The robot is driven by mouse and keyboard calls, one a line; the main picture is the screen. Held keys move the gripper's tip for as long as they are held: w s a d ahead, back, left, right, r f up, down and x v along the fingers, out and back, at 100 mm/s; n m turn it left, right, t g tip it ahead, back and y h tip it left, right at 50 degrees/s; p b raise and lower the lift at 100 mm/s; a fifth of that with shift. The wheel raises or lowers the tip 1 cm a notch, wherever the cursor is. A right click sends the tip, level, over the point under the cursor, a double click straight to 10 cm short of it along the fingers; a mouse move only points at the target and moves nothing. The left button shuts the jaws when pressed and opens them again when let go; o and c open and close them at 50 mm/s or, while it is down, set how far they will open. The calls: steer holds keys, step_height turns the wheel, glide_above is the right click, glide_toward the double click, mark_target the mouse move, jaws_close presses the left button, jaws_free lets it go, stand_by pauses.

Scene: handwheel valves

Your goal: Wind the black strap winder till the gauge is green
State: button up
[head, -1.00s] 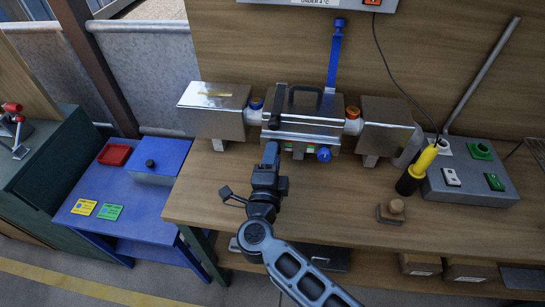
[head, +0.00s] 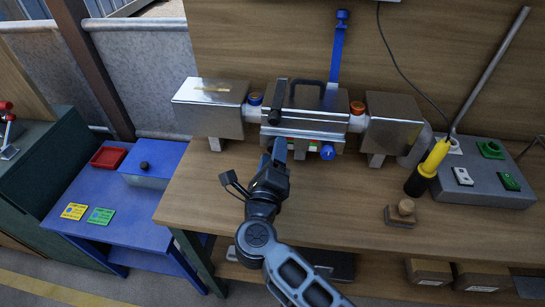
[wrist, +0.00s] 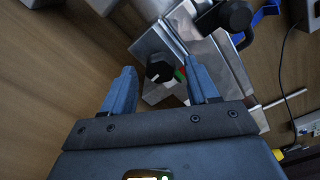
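The black strap winder (wrist: 160,69) is a round black knob with a white mark, on the front of a silver box in the wrist view. A gauge with green and red (wrist: 181,74) sits beside it. My gripper (wrist: 161,68) is open in the wrist view, its blue fingers on either side of the winder with visible gaps. In the head view my gripper (head: 278,146) points at the lower front of the silver box (head: 305,118) and hides the winder. Part of the gauge (head: 312,147) shows green there, mostly hidden.
A blue knob (head: 328,152) is right of the gauge. A black cylinder (head: 277,95) and a blue upright strap (head: 337,55) are above. A wooden stamp-like block (head: 403,211) and a yellow-black tool (head: 428,168) stand to the right. The bench front (head: 340,215) is largely clear.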

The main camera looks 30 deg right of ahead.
steer(key=shift+p+v, duration=0.7)
steer(key=shift+v, duration=2.25)
steer(key=b+v, duration=0.1)
steer(key=v, duration=0.7)
steer(key=shift+s+d, duration=0.1)
